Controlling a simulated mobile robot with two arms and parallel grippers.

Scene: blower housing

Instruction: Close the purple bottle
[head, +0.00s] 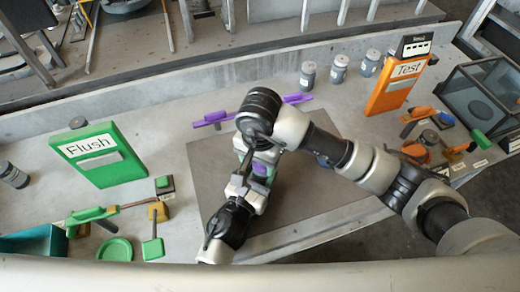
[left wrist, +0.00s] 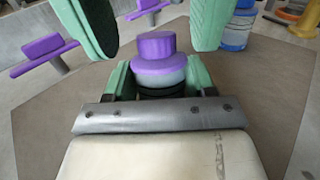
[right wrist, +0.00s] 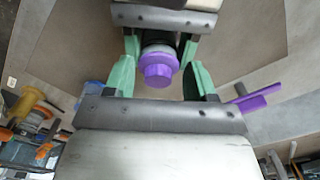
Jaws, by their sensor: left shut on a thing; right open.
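The purple bottle (left wrist: 160,75) has a pale body, a wide purple collar and a narrower purple top (left wrist: 156,44). In the left wrist view it stands upright, and my left gripper (left wrist: 160,83) is shut around its pale body. My right gripper (right wrist: 160,82) is open, its green fingers apart on either side of the purple top (right wrist: 158,75), with gaps visible. In the head view the bottle (head: 261,169) is mostly hidden by my arms above the grey mat (head: 320,209). I cannot tell whether the top is fastened.
A purple handled tool (head: 212,119) lies at the mat's back edge. The green Flush panel (head: 97,169) is left, the orange Test panel (head: 393,92) back right. The mat's front right is clear.

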